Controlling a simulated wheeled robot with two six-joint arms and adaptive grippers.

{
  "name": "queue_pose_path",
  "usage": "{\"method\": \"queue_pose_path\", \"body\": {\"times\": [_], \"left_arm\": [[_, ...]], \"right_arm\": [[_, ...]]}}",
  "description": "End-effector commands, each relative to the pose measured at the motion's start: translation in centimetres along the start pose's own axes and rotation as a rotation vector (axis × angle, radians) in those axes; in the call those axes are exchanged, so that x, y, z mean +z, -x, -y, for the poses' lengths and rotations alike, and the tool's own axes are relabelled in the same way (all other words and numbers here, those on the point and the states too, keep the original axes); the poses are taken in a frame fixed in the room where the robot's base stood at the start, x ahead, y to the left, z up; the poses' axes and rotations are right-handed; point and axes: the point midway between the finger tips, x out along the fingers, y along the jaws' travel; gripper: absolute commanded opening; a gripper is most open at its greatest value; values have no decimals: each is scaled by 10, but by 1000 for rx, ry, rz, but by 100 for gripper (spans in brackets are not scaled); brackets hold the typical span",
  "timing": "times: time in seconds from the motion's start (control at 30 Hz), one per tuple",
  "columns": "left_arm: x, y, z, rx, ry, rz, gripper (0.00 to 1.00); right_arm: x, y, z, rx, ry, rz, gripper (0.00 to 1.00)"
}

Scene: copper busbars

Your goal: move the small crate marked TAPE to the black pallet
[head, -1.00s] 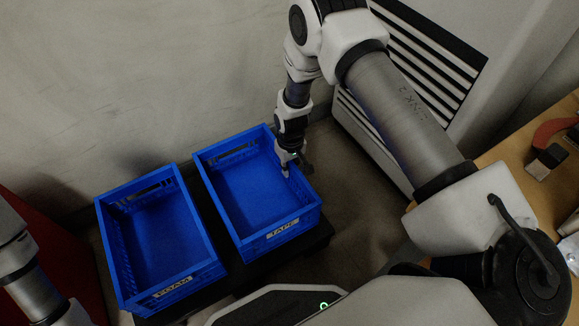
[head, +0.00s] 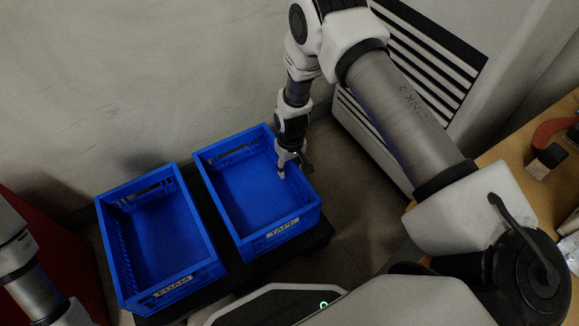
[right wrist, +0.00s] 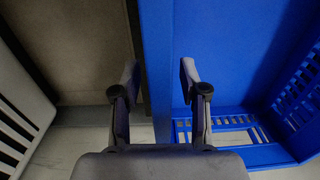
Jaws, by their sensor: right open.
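The blue crate marked TAPE (head: 282,234) stands on a low black base (head: 318,243), to the right of a similar crate. It looks empty. My right gripper (head: 294,170) points down at the crate's right wall, near the far corner. One finger is inside the crate and the other outside. In the right wrist view, the open fingers (right wrist: 158,76) stand on either side of the blue wall (right wrist: 157,40), with gaps showing. My left arm shows at the left edge, but its gripper is out of view.
A blue crate marked FOAM (head: 172,287) stands close on the left. A slatted vent panel (head: 430,65) is to the right of the crates. A wooden table (head: 520,150) holds a red and black object (head: 550,140). A wall rises behind the crates.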

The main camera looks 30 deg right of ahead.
Motion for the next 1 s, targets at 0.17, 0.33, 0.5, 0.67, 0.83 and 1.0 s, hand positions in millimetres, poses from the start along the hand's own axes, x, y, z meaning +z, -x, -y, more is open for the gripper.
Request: {"method": "queue_pose_path", "body": {"times": [0.17, 0.33, 0.5, 0.67, 0.83, 1.0], "left_arm": [[0, 0, 0, 0, 0, 0, 92], [0, 0, 0, 0, 0, 0, 92], [0, 0, 0, 0, 0, 0, 92], [0, 0, 0, 0, 0, 0, 92], [0, 0, 0, 0, 0, 0, 92], [0, 0, 0, 0, 0, 0, 92]], "right_arm": [[-2, 31, 0, 0, 0, -5, 43], [-2, 76, 0, 0, 1, -6, 43], [-1, 108, 0, 0, 0, -3, 43], [0, 118, 0, 0, 0, 0, 43], [0, 118, 0, 0, 0, -1, 43], [0, 118, 0, 0, 0, -1, 43]]}}
